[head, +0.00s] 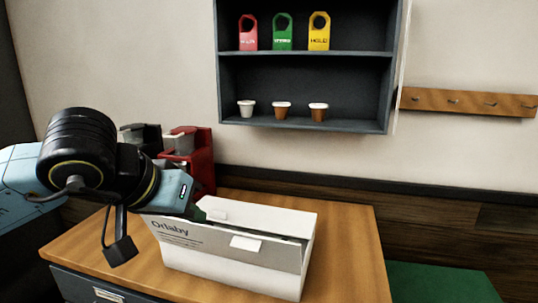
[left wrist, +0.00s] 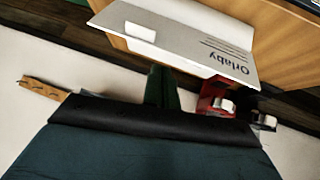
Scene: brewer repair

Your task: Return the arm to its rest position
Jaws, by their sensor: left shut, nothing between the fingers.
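My left arm comes in from the left in the head view, with a black joint and a blue-grey wrist. My left gripper (head: 198,212) is at the left end of a white box (head: 235,279) marked "Orlaby", partly hidden by my wrist. In the left wrist view my dark green fingers (left wrist: 162,88) are together and empty, in front of the printed panel of the box (left wrist: 190,42). I cannot tell whether they touch it. My right gripper is not in view.
The box stands on a wooden cabinet top (head: 350,255). Red (head: 203,160) and dark machines stand behind my wrist. A wall shelf (head: 305,90) holds coloured tags and small cups. A hook rail (head: 468,102) is at right. The cabinet top's right side is clear.

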